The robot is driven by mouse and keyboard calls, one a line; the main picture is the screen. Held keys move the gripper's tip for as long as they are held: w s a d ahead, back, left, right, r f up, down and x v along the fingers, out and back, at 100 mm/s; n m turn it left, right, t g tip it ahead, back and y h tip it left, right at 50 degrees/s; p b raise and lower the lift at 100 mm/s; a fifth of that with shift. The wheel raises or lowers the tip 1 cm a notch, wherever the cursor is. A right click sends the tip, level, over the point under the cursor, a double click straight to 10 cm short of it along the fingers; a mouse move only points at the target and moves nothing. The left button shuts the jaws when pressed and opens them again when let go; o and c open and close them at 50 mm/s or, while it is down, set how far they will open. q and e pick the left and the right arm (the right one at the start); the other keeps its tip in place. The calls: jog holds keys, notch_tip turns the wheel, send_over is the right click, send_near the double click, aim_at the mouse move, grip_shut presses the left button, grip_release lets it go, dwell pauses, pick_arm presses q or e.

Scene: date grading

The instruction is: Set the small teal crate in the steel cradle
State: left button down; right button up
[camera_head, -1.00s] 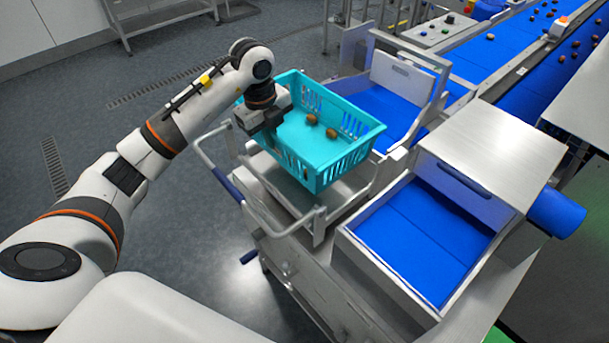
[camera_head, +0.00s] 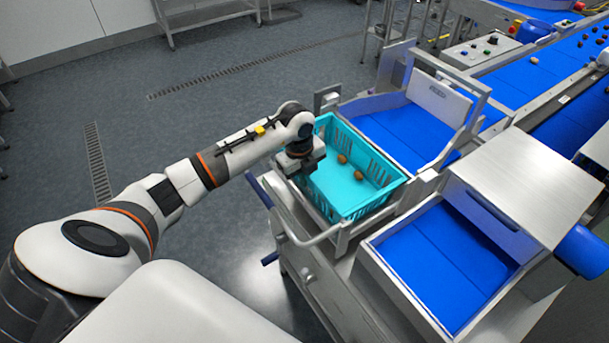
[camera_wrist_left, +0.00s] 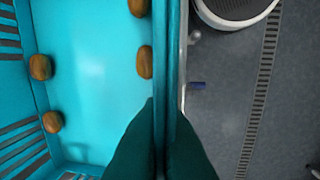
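The small teal crate (camera_head: 352,203) is low between the rails of the steel cradle (camera_head: 318,238) at the near end of the machine. It looks level; whether its base rests fully on the cradle is hidden. Several brown dates lie in it. My left gripper (camera_head: 302,164) is at the crate's left wall. In the left wrist view the fingers (camera_wrist_left: 162,150) close on the crate's rim (camera_wrist_left: 168,60), one on each side of the wall. My right gripper is not in view.
A blue-lined chute (camera_head: 400,130) lies behind the crate and a second blue tray (camera_head: 440,260) to its right. A steel hood (camera_head: 530,185) stands beyond that tray. Blue belts (camera_head: 535,75) run at the back right. The floor at left is clear.

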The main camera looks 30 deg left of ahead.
pick_arm(q)
jog(key=shift+f, duration=0.1)
jog(key=c, duration=1.6)
grip_release()
jog(key=shift+c, duration=0.2)
jog(key=shift+r, duration=0.5)
notch_tip(320, 180, up, 11)
jog(key=s+b, duration=0.1)
jog(key=b, duration=0.2)
jog(key=shift+s+a, duration=0.15)
jog(key=shift+a, duration=0.1)
